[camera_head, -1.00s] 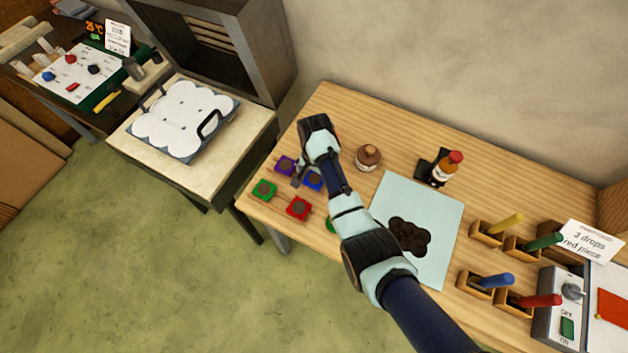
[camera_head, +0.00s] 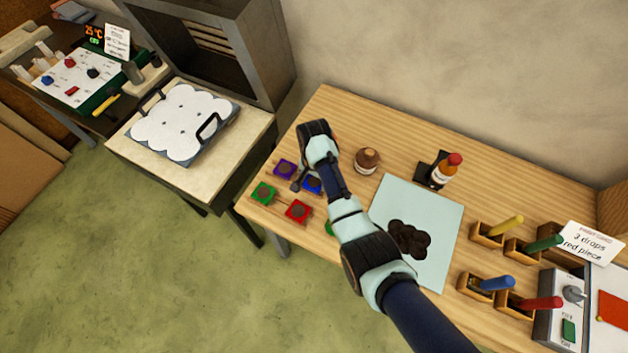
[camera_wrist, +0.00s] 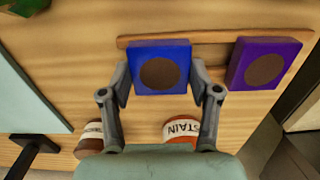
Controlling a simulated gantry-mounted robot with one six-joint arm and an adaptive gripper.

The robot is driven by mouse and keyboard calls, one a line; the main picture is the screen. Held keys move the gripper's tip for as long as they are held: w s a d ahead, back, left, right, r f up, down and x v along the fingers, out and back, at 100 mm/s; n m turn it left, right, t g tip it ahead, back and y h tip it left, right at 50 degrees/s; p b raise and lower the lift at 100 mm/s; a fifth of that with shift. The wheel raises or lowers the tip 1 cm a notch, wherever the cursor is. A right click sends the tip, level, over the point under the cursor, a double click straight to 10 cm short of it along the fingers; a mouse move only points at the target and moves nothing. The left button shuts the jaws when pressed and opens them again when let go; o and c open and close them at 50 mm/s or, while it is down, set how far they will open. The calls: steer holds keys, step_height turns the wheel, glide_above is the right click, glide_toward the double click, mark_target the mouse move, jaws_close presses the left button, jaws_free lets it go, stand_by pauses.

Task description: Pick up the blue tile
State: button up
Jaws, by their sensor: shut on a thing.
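The blue tile (camera_wrist: 160,68) has a brown round spot on its face. In the wrist view my gripper (camera_wrist: 160,78) has one finger on each side of it, shut on its left and right edges. In the head view the blue tile (camera_head: 313,186) is partly hidden by my gripper (camera_head: 298,186). I cannot tell whether the tile is clear of the table. A purple tile (camera_wrist: 264,63) lies just to its right in the wrist view, apart from the fingers. The purple tile also shows in the head view (camera_head: 285,169).
A green tile (camera_head: 263,194) and a red tile (camera_head: 298,211) lie near the table's front edge. A brown jar (camera_head: 367,160) and a red-capped bottle (camera_head: 444,172) stand behind. A pale blue sheet (camera_head: 440,210) with dark brown pieces lies right. A wooden strip (camera_wrist: 212,38) runs behind the tiles.

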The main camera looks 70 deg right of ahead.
mark_target(314, 182)
step_height(314, 182, up, 20)
steer(key=p, duration=0.9)
